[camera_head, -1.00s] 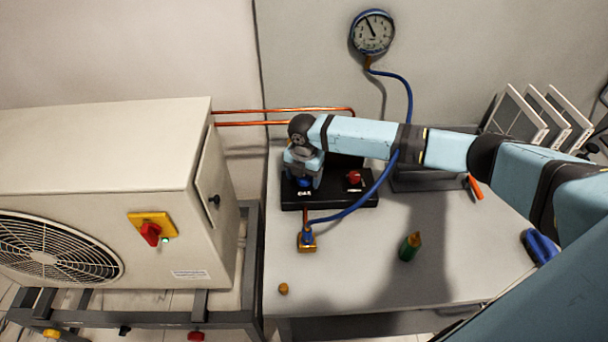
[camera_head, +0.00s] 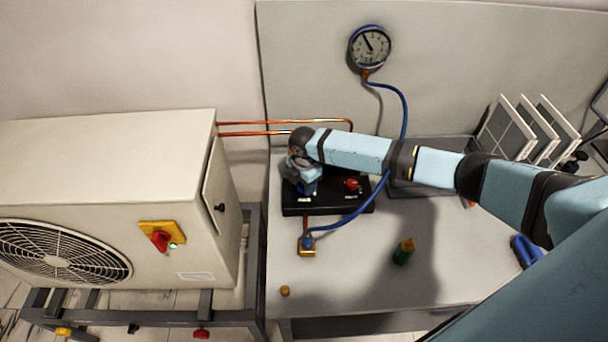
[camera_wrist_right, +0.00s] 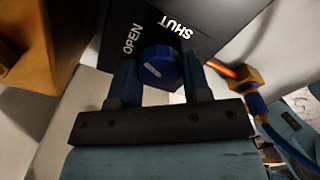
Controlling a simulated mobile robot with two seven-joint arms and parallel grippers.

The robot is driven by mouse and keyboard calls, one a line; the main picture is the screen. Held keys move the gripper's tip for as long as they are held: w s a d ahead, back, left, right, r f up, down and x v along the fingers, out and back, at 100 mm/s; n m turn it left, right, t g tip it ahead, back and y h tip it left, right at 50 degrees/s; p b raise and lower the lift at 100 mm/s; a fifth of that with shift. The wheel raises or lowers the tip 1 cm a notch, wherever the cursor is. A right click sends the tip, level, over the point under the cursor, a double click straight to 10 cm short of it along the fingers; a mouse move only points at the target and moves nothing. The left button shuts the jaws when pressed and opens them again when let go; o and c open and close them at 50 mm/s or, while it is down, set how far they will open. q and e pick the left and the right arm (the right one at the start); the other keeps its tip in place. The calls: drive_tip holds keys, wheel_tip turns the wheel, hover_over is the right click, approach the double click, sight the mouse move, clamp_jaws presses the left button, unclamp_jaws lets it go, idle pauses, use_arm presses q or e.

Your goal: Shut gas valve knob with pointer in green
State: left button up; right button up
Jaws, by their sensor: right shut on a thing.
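The blue gas valve knob (camera_wrist_right: 159,66) is on a black block (camera_head: 330,203), between the printed words OPEN and SHUT. Its pale pointer line shows in the right wrist view and lies at a slant. My right gripper (camera_wrist_right: 158,82) has one finger on each side of the knob and is shut on it. In the head view my right gripper (camera_head: 304,182) is over the left part of the block and mostly hides the knob. The round gauge (camera_head: 370,47) is on the back wall, its needle pointing up and left. I cannot make out a green zone. My left gripper is out of view.
A red knob (camera_head: 352,184) is beside my gripper on the same block. A blue hose (camera_head: 352,216) runs from the gauge to a brass fitting (camera_head: 307,246). A green and orange object (camera_head: 403,252) stands on the table (camera_head: 345,285). An outdoor unit (camera_head: 100,175) is at left.

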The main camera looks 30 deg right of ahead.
drive_tip(key=shift+m, duration=0.4)
drive_tip(key=o, duration=0.9)
drive_tip(key=shift+o, duration=0.2)
drive_tip(key=shift+r, duration=0.1)
wheel_tip(320, 180, up, 14)
drive_tip(key=b, duration=0.1)
